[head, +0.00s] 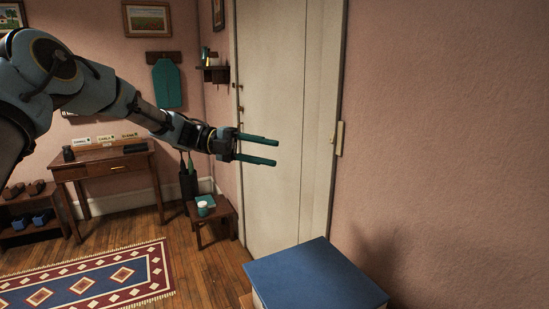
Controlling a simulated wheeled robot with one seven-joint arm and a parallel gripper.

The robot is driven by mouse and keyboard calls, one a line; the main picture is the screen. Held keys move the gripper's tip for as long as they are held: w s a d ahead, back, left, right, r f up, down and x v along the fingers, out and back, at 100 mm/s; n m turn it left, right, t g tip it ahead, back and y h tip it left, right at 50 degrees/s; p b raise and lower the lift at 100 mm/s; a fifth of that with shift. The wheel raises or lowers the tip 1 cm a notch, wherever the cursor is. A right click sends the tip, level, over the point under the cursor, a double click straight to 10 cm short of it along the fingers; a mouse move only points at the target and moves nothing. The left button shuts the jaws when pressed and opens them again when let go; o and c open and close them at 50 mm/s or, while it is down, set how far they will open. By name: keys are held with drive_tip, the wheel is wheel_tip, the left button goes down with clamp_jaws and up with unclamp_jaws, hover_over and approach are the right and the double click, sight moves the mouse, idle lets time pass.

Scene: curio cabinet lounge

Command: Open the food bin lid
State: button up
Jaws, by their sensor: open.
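A box with a flat blue lid (316,277) stands at the bottom of the head view, near the right wall; it looks like the food bin. The lid lies flat and shut on a pale body, of which only a sliver shows. The bin's lower part is cut off by the frame. My gripper (276,152) is in the air in the middle of the view, in front of the white door. It appears above the bin in the picture and apart from it. Its two teal fingers are open, pointing right, with nothing between them.
The white door (285,95) is behind my gripper, and the bare pink wall (450,130) is at right. A small stool (222,211) with a jar stands at the door's left. A desk (103,168), shoe rack (30,217) and patterned rug (95,284) are at left.

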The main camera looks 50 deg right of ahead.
drive_tip(key=b+v, duration=0.2)
drive_tip(key=v, duration=0.6)
drive_tip(key=shift+w+a, duration=0.1)
drive_tip(key=shift+w, duration=0.05)
drive_tip(key=shift+f, duration=0.1)
